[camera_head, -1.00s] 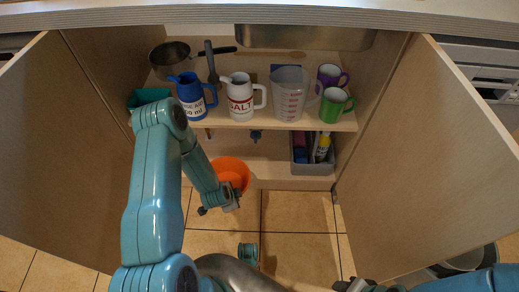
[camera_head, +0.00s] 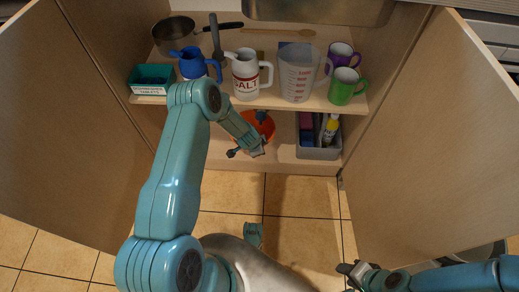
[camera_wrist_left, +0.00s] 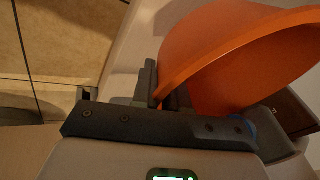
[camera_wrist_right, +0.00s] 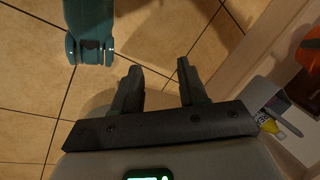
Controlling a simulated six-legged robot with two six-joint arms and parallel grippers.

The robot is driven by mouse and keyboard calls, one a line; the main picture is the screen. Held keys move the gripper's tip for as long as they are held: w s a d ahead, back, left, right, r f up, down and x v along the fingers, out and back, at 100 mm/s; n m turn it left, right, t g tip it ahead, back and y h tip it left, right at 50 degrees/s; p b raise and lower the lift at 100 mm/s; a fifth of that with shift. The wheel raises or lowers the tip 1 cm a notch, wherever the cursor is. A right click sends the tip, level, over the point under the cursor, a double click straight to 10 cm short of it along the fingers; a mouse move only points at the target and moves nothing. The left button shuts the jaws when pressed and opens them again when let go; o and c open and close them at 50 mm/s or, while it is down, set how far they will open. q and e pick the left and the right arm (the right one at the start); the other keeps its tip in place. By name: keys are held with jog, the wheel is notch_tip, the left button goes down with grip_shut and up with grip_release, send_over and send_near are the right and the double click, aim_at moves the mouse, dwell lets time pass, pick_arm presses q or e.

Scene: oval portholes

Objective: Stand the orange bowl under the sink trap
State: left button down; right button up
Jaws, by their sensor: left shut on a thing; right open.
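The orange bowl (camera_head: 269,130) is in the lower part of the cabinet, below the shelf edge, partly hidden by my left gripper. My left gripper (camera_head: 257,150) is shut on the bowl's rim; the left wrist view shows the rim of the bowl (camera_wrist_left: 230,50) between its fingers. Whether the bowl touches the cabinet floor I cannot tell. A small dark blue part (camera_head: 262,116), apparently the sink trap, shows over the bowl just below the shelf. My right gripper (camera_head: 357,268) is open and empty, low outside the cabinet, with its fingers apart in the right wrist view (camera_wrist_right: 160,78).
The shelf holds a blue jug (camera_head: 194,65), a salt jug (camera_head: 246,74), a measuring jug (camera_head: 297,72), green (camera_head: 344,87) and purple mugs, a pan and a teal box (camera_head: 152,77). A grey bin (camera_head: 318,153) stands right of the bowl. Open doors flank the cabinet.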

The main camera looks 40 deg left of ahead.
pick_arm(q)
jog(key=shift+w, duration=0.6)
notch_tip(320, 180, down, 4)
jog(key=b, duration=0.3)
jog(key=shift+s+r, duration=0.1)
jog(key=shift+r, duration=0.15)
jog(key=c, duration=1.1)
grip_release()
jog(key=shift+c, duration=0.2)
pick_arm(e)
jog(key=f, duration=0.1)
jog(key=w+f, duration=0.1)
jog(key=shift+w+d+f+t, duration=0.1)
jog(key=shift+d+f+t, duration=0.1)
jog(key=shift+f+t, duration=0.15)
